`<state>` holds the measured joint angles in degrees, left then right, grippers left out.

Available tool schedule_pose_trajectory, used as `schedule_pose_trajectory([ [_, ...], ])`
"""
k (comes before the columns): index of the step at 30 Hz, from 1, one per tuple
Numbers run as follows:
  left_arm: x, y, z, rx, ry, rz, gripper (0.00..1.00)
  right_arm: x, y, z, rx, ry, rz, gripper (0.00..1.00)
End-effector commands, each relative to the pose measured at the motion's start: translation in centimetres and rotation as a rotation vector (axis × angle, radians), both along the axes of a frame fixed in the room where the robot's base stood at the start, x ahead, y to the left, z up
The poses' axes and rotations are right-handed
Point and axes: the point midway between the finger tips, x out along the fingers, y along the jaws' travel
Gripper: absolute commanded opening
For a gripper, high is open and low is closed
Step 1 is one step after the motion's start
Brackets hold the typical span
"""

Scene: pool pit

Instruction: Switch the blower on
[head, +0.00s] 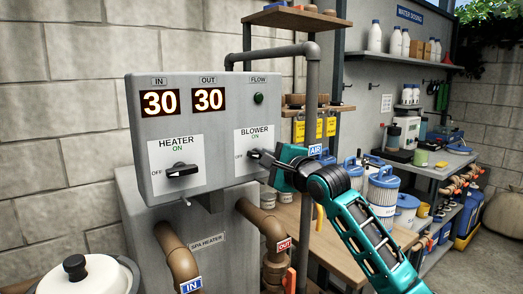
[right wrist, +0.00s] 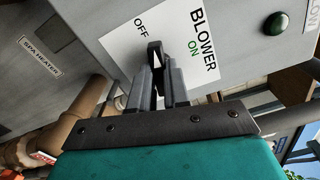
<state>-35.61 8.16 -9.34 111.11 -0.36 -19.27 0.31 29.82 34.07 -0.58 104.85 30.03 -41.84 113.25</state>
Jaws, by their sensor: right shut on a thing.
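The blower switch is a black lever knob on a white plate (head: 253,138) marked BLOWER, ON and OFF, on the right of the grey control box (head: 218,120). In the head view the knob (head: 254,154) points left, toward OFF. My right gripper (head: 268,160) reaches it from the right, its fingers shut on the knob. In the right wrist view the knob (right wrist: 155,52) stands between the fingers of my gripper (right wrist: 158,82), its free end on the OFF side; the fingers hide part of it. My left gripper is not in view.
A heater knob (head: 182,170) sits left on the same box, below displays reading 30 and 30. A dark green FLOW lamp (head: 259,98) is above the blower plate. A grey vertical pipe (head: 311,100) stands close to my right gripper. Brown pipes (head: 262,222) run below the box.

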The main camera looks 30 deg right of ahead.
Motion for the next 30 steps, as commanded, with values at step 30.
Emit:
schedule_pose_trajectory([
  [30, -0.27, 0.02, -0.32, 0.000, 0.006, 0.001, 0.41, 0.01, 0.07, -0.11, 1.359, 0.109, 0.000, 0.00],
])
